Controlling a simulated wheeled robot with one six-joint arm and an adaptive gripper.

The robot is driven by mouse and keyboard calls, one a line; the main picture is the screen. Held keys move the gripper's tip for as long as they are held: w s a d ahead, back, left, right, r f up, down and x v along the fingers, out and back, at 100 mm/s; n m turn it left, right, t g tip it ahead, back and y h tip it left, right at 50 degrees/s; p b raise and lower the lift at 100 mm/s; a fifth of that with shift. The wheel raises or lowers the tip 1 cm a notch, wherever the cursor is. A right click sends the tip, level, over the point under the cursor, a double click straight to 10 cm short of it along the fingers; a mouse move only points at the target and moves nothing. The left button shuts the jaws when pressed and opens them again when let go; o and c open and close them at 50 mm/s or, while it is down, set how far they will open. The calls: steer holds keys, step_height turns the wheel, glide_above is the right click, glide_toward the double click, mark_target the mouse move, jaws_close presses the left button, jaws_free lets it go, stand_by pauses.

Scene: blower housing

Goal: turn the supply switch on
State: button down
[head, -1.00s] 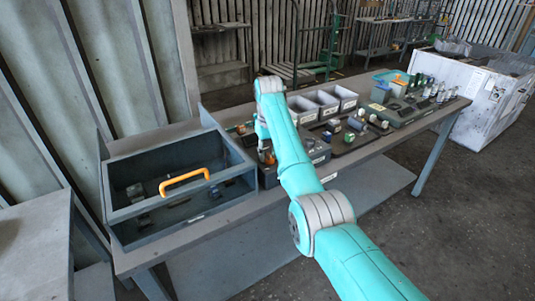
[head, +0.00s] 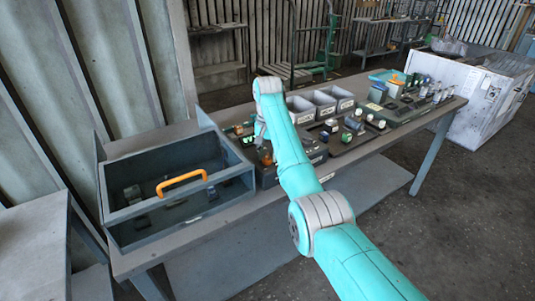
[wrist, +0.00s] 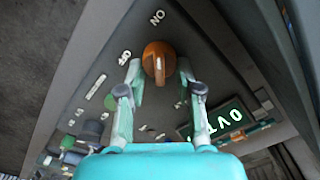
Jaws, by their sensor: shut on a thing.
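The supply switch is an orange-brown rotary knob (wrist: 158,60) on a dark sloped panel (wrist: 95,60) in the wrist view. White ON lettering lies above it and OFF lettering to its left. The knob's raised grip runs roughly up and down in the picture, its lower end between my fingertips. My gripper (wrist: 160,72) is shut on the knob, one finger on each side. A lit green display (wrist: 218,120) is at the lower right; its characters appear upside down.
An open grey box with an orange handle (head: 182,182) stands left of the panel on the bench. Grey bins (head: 322,103) and a board with small parts (head: 345,138) lie to the right. A white cabinet (head: 490,100) stands beyond the bench.

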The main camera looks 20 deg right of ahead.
stand_by(0.4)
steer(key=c, duration=0.8)
jaws_free()
